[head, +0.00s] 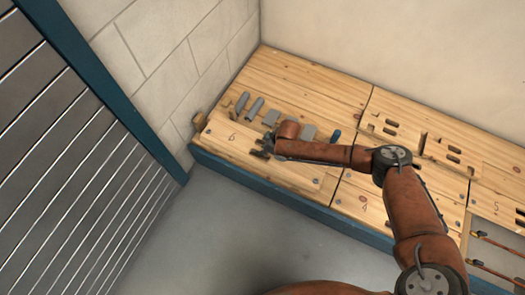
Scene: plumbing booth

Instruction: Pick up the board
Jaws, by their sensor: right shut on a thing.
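The light wooden board (230,139) marked 6 lies at the left end of the bench, along its front edge. My right arm reaches in from the lower right across the bench. My right gripper (262,148) is small and dark at the board's upper face and is shut on the board. The exact contact of its fingers is too small to see, and the wrist hides part of the board behind it. I cannot tell whether the board is lifted off the bench. My left gripper is not in view.
Several grey pieces (254,107) stand behind the gripper. Wooden fittings with dark slots (391,127) are on the middle panel. Copper pipes (495,242) show at the right. A block wall (160,60) and a slatted shutter (70,150) bound the left. The grey floor (240,230) in front is clear.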

